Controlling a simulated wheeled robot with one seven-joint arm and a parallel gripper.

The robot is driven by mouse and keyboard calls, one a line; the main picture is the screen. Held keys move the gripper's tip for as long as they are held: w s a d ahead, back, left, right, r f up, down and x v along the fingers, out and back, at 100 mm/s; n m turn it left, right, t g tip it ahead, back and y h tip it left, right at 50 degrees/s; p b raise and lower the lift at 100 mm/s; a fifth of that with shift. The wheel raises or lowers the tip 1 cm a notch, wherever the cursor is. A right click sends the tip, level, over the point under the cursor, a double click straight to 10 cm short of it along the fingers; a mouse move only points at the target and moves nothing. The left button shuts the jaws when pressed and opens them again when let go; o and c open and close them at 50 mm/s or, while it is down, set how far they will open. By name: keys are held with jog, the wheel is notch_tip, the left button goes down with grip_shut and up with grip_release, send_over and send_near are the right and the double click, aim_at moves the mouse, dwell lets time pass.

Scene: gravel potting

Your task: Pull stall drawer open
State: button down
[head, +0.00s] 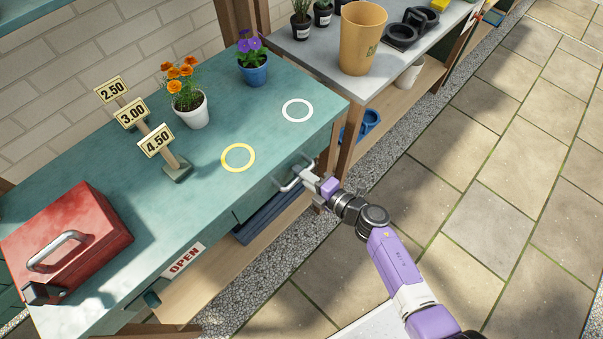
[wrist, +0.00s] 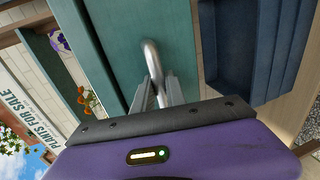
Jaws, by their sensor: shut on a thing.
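The stall drawer (head: 262,197) has a teal front under the teal countertop, with a silver bar handle (head: 290,176). My gripper (head: 313,181) is at the right end of this handle. In the wrist view, the two grey fingers of my gripper (wrist: 159,95) are shut on the handle (wrist: 151,60), which passes between them. The teal drawer front (wrist: 107,40) fills the upper middle of the wrist view. I cannot tell from these frames how far the drawer stands out, as its inside is not visible.
On the countertop (head: 222,195) are a red cash box (head: 75,245), a price stand (head: 178,165), marigolds (head: 190,108), a purple-flowered pot (head: 252,70), a yellow ring (head: 238,157) and a white ring (head: 298,110). Blue trays (head: 270,215) sit below. Paving (head: 490,180) at right is clear.

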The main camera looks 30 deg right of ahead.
jog(key=f+v, duration=0.2)
jog(key=v, duration=1)
jog(key=s+f+v, duration=0.1)
jog(key=f+v, duration=0.2)
jog(key=v, duration=0.8)
jog(key=shift+s+d+b, duration=0.3)
jog(key=shift+s, duration=0.1)
jog(key=c, duration=1.4)
grip_release()
jog(key=shift+o, duration=0.2)
jog(key=b+v, duration=0.1)
jog(key=v, duration=0.6)
jog(key=shift+s+b, duration=0.35)
